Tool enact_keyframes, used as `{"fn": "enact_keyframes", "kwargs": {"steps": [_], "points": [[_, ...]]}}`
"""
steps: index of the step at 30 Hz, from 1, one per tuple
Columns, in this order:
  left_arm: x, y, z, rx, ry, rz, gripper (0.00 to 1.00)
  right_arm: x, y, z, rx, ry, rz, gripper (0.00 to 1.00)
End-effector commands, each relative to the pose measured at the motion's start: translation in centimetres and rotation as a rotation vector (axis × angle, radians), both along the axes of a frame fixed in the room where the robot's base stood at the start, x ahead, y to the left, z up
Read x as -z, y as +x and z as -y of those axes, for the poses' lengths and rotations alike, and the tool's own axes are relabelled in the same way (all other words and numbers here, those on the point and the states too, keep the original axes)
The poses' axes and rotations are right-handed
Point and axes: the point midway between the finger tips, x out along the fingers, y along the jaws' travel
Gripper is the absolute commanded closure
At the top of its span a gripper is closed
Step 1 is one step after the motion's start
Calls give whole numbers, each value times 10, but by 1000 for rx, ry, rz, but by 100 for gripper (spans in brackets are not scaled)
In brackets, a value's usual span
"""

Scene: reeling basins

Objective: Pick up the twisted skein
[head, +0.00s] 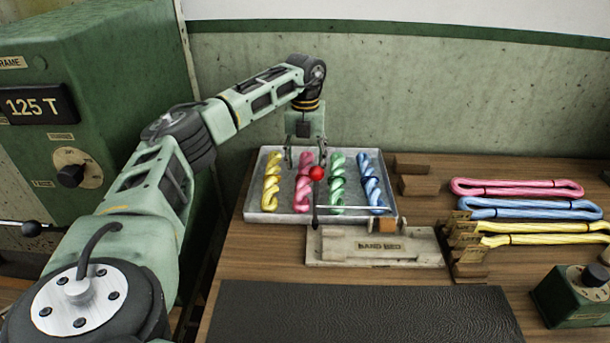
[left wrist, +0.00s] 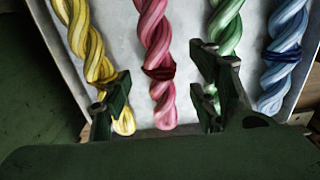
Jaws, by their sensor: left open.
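Twisted skeins lie side by side in a pale shallow tray (head: 262,217): yellow (head: 271,182), pink (head: 304,187), green (head: 337,184) and blue (head: 371,184). My left gripper (head: 305,158) is open and empty above the far end of the pink skein, pointing down. In the left wrist view the pink skein (left wrist: 155,50), with a dark red band, runs between the two spread fingers (left wrist: 163,95). One finger overlaps the yellow skein (left wrist: 82,40), the other the green skein (left wrist: 226,35). The blue skein (left wrist: 285,50) is outside them. I cannot tell the gap above the pink skein.
A red ball-topped lever (head: 317,173) stands before the tray, beside the band bed (head: 375,247). Wooden blocks (head: 418,185) and looped pink (head: 515,187), blue (head: 530,208) and yellow (head: 545,238) hanks lie right. A dark mat (head: 365,312) is clear in front. A green machine (head: 90,90) stands left.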

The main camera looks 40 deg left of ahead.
Motion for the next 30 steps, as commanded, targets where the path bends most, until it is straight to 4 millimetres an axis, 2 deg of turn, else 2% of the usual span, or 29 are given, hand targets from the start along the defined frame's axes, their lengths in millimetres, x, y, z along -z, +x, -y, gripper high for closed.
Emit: {"fn": "enact_keyframes", "kwargs": {"steps": [7, 16, 30], "points": [[35, -3, -1, 0, 0, -3, 45, -6, 1, 0, 0, 0, 2, 60], [41, -2, -1, 0, 0, 0, 45, -6, 1, -1, 0, 1, 1, 60], [41, -2, -1, 0, 0, 0, 86, -6, 0, -4, 1, 5, -1, 60]]}}
